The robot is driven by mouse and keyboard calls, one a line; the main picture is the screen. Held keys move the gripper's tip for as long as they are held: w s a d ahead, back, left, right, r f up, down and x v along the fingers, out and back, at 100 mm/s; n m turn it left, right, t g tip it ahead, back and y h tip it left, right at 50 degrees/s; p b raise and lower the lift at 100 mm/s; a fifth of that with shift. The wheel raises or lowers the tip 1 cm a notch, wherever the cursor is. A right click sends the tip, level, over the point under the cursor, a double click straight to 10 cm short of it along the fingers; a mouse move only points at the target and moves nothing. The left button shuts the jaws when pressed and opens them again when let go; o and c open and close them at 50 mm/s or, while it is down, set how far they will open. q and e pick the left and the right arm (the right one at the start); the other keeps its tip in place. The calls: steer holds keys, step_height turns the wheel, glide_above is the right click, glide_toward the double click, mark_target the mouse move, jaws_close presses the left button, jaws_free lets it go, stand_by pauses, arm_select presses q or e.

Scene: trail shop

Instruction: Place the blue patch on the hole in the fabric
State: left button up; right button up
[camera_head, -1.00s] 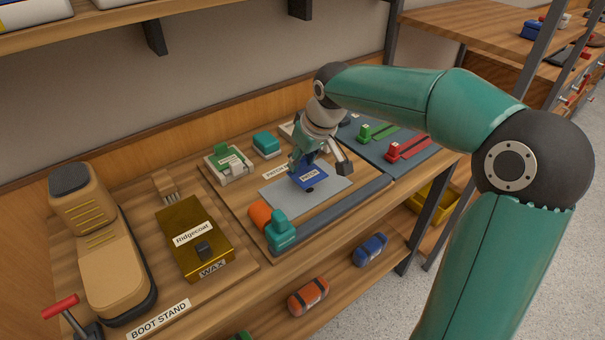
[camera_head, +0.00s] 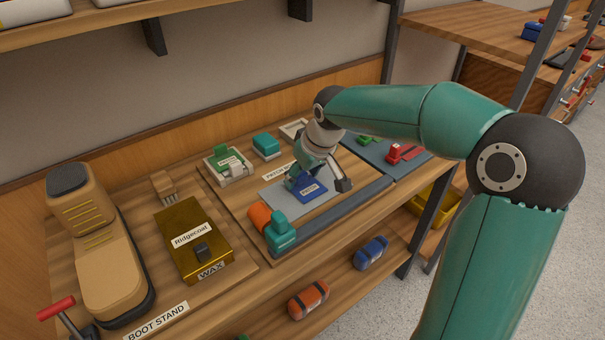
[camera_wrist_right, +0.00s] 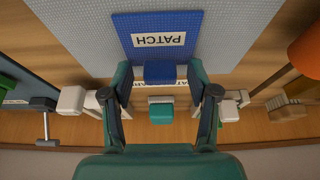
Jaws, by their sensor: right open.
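The blue patch (camera_head: 309,191), labelled PATCH, lies on the grey-blue fabric (camera_head: 279,196). In the right wrist view the patch (camera_wrist_right: 162,36) looks flat on the fabric (camera_wrist_right: 240,35), with a blue tab (camera_wrist_right: 160,72) at its near edge. My right gripper (camera_wrist_right: 160,88) is open, with its fingers apart on either side of the tab. In the head view the right gripper (camera_head: 319,186) is low over the patch. The hole is not visible now. My left gripper is not in view.
An orange and teal tool (camera_head: 282,232) stands at the board's front left corner. A green-topped block (camera_head: 227,163) and a teal block (camera_head: 266,145) stand behind. A gold wax tin (camera_head: 195,246) and a tan boot (camera_head: 100,254) are to the left.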

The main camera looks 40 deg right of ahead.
mark_target(316, 195)
steer(key=shift+r, duration=0.15)
steer(key=p+v, duration=0.2)
steer(key=v, duration=1)
